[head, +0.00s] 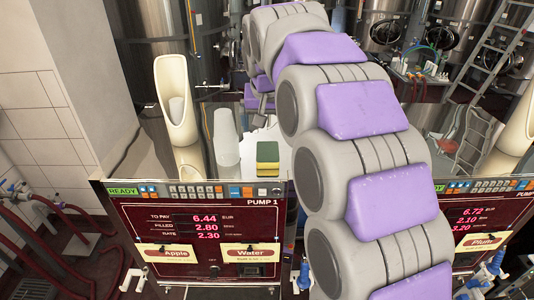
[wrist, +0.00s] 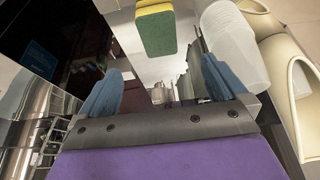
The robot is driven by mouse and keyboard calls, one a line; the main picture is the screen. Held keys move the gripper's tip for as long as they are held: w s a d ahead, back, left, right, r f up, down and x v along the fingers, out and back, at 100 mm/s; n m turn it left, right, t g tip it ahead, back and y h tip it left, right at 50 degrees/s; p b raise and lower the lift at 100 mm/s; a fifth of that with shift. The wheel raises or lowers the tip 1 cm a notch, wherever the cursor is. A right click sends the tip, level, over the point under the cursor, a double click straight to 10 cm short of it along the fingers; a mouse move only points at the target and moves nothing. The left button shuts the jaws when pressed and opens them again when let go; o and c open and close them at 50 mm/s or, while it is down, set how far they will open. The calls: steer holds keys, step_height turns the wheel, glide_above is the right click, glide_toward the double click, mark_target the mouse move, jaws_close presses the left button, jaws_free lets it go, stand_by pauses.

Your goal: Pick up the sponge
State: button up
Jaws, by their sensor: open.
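The sponge (head: 267,155) is a small yellow and green block on the shiny top of Pump 1 (head: 200,230). It also shows at the top of the wrist view (wrist: 156,28), ahead of my gripper and between the lines of its fingers. My gripper (wrist: 158,82) has two blue fingers spread wide with nothing between them. The sponge is apart from both fingers. In the head view my arm hides most of the gripper.
A stack of translucent cups (head: 226,140) stands left of the sponge and shows close to the right finger in the wrist view (wrist: 230,48). A cream scoop-shaped holder (head: 177,105) stands farther left. Another pump panel (head: 475,220) is at right.

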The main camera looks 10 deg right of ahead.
mark_target(267, 151)
steer(key=p+x, duration=0.1)
steer(key=x, duration=1.2)
steer(key=shift+s+p, duration=0.15)
steer(key=shift+p, duration=0.15)
steer(key=shift+f, duration=0.25)
steer(key=c, duration=1.1)
steer(key=shift+c, duration=0.2)
steer(key=shift+r+b, duration=0.3)
steer(key=shift+r, duration=1.5)
steer(key=shift+s+r, duration=0.1)
steer(key=shift+r, duration=0.1)
steer(key=s+r+b, duration=0.1)
steer(key=s+b, duration=0.1)
steer(key=s, duration=1.3)
steer(key=shift+s+r, duration=0.2)
steer(key=shift+s, duration=0.2)
